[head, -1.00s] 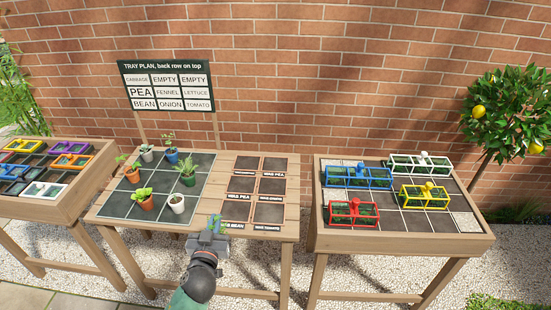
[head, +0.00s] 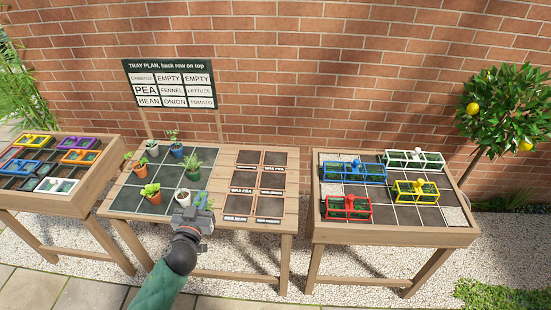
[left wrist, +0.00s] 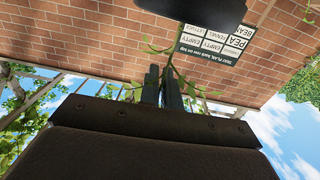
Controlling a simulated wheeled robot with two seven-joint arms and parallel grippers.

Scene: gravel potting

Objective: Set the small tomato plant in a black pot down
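My left gripper (head: 192,212) is over the front edge of the middle table, at the front right corner of the dark tiled mat (head: 125,199). The tomato plant (head: 204,200) shows as green leaves just beyond the gripper. In the left wrist view my two fingers (left wrist: 163,85) are close together, with the plant's stem and leaves (left wrist: 172,48) rising at their tips. The black pot is hidden in both views, so I cannot tell whether it touches the mat. My right gripper is not in view.
Labelled dark squares (head: 270,206) lie to the right. A sign (head: 168,83) stands behind. The right table holds coloured frames (head: 347,208); the left table holds more (head: 56,186).

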